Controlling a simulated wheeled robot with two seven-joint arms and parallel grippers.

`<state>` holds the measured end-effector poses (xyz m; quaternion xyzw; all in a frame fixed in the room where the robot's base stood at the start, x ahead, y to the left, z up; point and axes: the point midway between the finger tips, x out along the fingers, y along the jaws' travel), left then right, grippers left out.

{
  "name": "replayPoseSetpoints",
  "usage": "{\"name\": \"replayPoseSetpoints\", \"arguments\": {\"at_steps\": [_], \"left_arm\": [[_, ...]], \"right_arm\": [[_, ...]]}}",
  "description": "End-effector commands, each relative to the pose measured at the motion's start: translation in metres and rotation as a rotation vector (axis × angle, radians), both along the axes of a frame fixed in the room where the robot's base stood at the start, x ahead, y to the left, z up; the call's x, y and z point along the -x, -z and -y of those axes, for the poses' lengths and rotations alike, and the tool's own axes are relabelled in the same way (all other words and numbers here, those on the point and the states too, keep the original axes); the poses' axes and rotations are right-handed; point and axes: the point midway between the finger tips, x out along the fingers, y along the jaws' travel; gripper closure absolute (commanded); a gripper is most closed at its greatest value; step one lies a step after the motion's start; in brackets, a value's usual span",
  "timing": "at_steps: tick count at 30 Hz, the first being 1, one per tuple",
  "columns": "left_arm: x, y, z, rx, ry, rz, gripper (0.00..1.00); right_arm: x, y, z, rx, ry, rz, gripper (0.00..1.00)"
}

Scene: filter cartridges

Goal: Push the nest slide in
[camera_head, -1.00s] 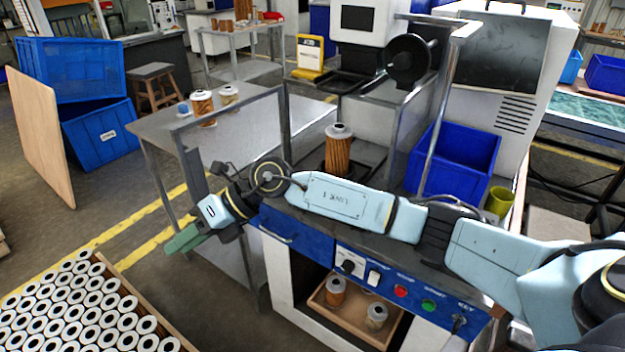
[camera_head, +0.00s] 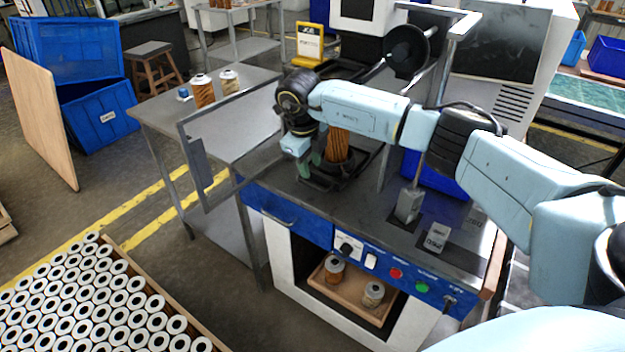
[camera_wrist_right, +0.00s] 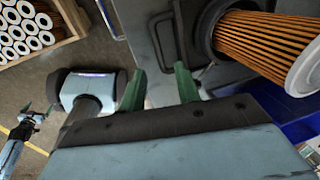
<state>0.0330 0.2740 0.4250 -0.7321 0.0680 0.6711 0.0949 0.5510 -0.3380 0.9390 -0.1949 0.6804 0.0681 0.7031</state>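The nest slide (camera_head: 322,182) is a dark plate on the machine's worktop, partly hidden by my right arm. An orange pleated cartridge (camera_head: 338,147) stands upright in it, and its top is hidden in the head view. In the right wrist view the cartridge (camera_wrist_right: 265,38) shows its white end cap and sits in a round dark holder. My right gripper (camera_head: 303,168) points down beside the cartridge, at the slide's left side. In the wrist view its green fingers (camera_wrist_right: 160,85) are apart; contact with the slide cannot be told. My left gripper (camera_wrist_right: 35,112) shows only small there.
An open guard door frame (camera_head: 196,165) stands left of the worktop. A lever with a black wheel (camera_head: 407,47) rises behind the slide. A blue bin (camera_head: 440,178) is partly behind my arm. A cartridge crate (camera_head: 150,285) fills the lower left. The front worktop is mostly clear.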

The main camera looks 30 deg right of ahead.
Motion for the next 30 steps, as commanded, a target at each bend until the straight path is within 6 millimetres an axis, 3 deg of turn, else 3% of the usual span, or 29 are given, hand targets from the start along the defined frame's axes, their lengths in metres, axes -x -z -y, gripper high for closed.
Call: {"name": "replayPoseSetpoints", "arguments": {"at_steps": [3, 9, 22, 30], "left_arm": [[0.0, 0.003, -0.003, -0.003, 0.002, 0.0, 0.0], [0.0, 0.006, -0.006, -0.008, 0.003, -0.001, 0.0], [0.0, 0.007, -0.006, -0.009, 0.004, -0.002, 0.0], [0.0, 0.007, -0.008, -0.011, 0.004, -0.002, 0.0]], "right_arm": [[-0.001, 0.026, 0.004, -0.001, 0.001, -0.002, 0.68], [-0.003, 0.052, 0.008, -0.002, 0.0, -0.001, 0.68], [-0.004, 0.06, 0.01, -0.003, -0.001, 0.001, 0.68], [-0.004, 0.06, 0.009, -0.003, -0.001, 0.001, 1.0]]}}
